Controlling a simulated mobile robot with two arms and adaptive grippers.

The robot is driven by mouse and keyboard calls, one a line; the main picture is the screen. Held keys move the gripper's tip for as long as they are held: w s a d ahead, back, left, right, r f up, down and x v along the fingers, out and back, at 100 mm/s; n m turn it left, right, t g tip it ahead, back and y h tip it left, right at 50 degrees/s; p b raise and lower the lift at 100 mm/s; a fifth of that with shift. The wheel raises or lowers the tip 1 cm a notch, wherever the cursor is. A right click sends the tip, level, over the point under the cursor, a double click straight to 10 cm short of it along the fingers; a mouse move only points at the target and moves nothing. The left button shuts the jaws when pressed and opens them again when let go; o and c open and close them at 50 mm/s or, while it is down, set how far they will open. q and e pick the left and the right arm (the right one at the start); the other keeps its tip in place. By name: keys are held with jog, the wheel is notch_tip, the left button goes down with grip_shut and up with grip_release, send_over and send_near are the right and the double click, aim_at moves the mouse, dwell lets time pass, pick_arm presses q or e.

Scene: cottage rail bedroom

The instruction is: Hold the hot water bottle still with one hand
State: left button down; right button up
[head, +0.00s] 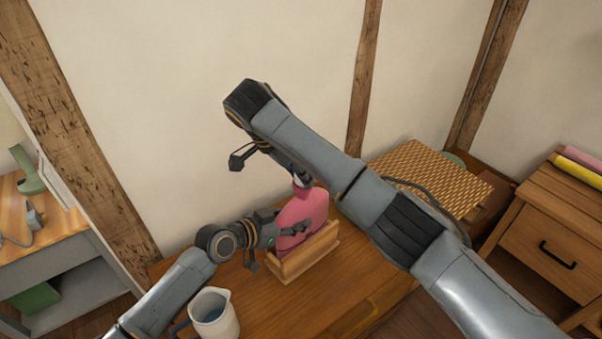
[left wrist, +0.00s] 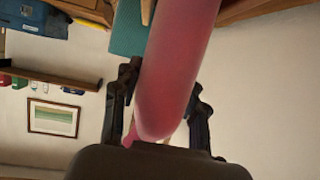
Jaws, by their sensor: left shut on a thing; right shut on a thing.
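The pink hot water bottle (head: 300,211) stands upright in a wooden holder (head: 304,256) on the wooden table. My left gripper (head: 290,231) is shut on the bottle's body from the left. In the left wrist view the bottle (left wrist: 178,70) runs between the two dark fingers of my left gripper (left wrist: 165,110). My right gripper (head: 300,178) reaches down from above and is shut at the bottle's top. My right arm partly covers this spot, so whether it grips the neck or a stopper cannot be told.
A white jug (head: 213,314) stands on the table (head: 265,318) near my left arm. A woven basket (head: 430,178) sits behind my right arm. The wall (head: 200,120) is close behind the bottle. A drawer cabinet (head: 550,240) stands at the right.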

jog(key=shift+w+f+m+g, duration=0.1)
jog(key=shift+m+g, duration=0.5)
jog(key=shift+m, duration=0.6)
jog(key=o, duration=0.8)
jog(key=shift+c, duration=0.2)
notch_tip(320, 180, up, 4)
jog(key=shift+f, duration=0.1)
jog(key=shift+r, duration=0.4)
